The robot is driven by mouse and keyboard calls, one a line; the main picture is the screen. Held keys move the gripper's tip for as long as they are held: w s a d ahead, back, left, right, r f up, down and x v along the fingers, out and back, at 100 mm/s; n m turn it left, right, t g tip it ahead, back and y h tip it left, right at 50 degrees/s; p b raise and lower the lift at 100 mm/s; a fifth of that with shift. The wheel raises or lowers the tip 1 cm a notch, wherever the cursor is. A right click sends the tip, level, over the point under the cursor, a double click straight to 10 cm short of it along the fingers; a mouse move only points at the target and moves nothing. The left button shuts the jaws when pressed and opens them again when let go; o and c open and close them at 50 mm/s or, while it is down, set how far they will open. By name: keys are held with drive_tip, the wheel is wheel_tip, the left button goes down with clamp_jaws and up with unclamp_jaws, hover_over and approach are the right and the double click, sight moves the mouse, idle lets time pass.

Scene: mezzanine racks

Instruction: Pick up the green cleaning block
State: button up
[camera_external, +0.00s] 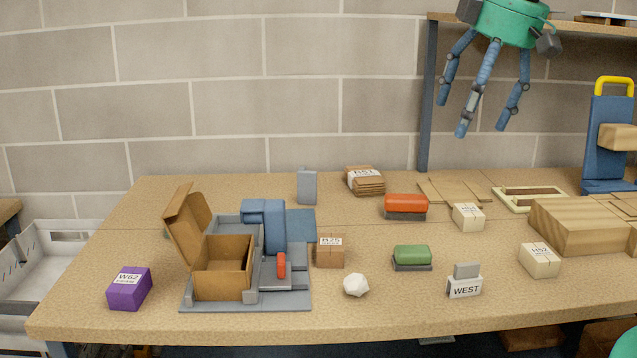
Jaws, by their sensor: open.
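The green cleaning block (412,254) lies on the wooden table, right of centre, with a dark grey layer under its green top. My gripper (484,115) hangs at the upper right, high above the back of the table. It has a green palm and several blue jointed fingers, spread open and empty. It is well above the block and to its right, touching nothing.
A similar orange block (405,206) lies behind the green one. A white faceted ball (356,285), a WEST sign (465,286) and small boxes (468,216) surround it. An open cardboard box (222,270) stands left. A shelf post (427,95) rises behind.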

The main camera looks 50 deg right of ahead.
drive_tip(key=w+d+f+n+g, duration=0.2)
drive_tip(key=w+d+f+n, duration=0.1)
drive_tip(key=w+d+f, duration=0.65)
drive_tip(key=n+g+p, duration=0.1)
drive_tip(key=n+g, duration=0.1)
hover_over(412, 246)
wheel_tip(412, 246, down, 12)
drive_tip(key=shift+s, duration=0.1)
drive_tip(key=shift+f, duration=0.1)
drive_tip(key=shift+f+b, duration=0.45)
drive_tip(key=shift+f, duration=3.8)
drive_tip(key=shift+f+b, duration=0.5)
drive_tip(key=shift+f, duration=2.1)
